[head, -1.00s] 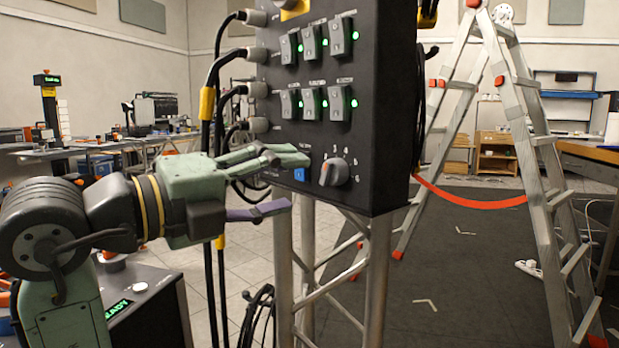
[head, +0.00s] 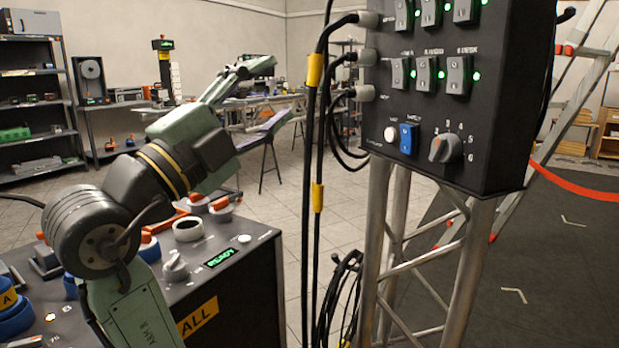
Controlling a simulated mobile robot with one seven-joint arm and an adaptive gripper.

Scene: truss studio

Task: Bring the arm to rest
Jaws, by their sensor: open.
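My gripper (head: 270,92) is in the upper left half of the head view, tilted up and to the right. Its two fingers are spread wide apart, with nothing between them. It is left of the black control box (head: 500,130) and apart from it. My arm is bent, coming up from the lower left. The box carries several switches with green lights, a blue rocker switch (head: 408,138), a white button (head: 390,133) and a grey rotary knob (head: 445,148).
The box stands on a metal truss (head: 385,240), with black cables (head: 310,200) hanging at its left. A dark console (head: 240,290) with knobs and a READY display is below my arm. Shelves (head: 40,110) stand at the far left. A ladder (head: 585,100) is at the right.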

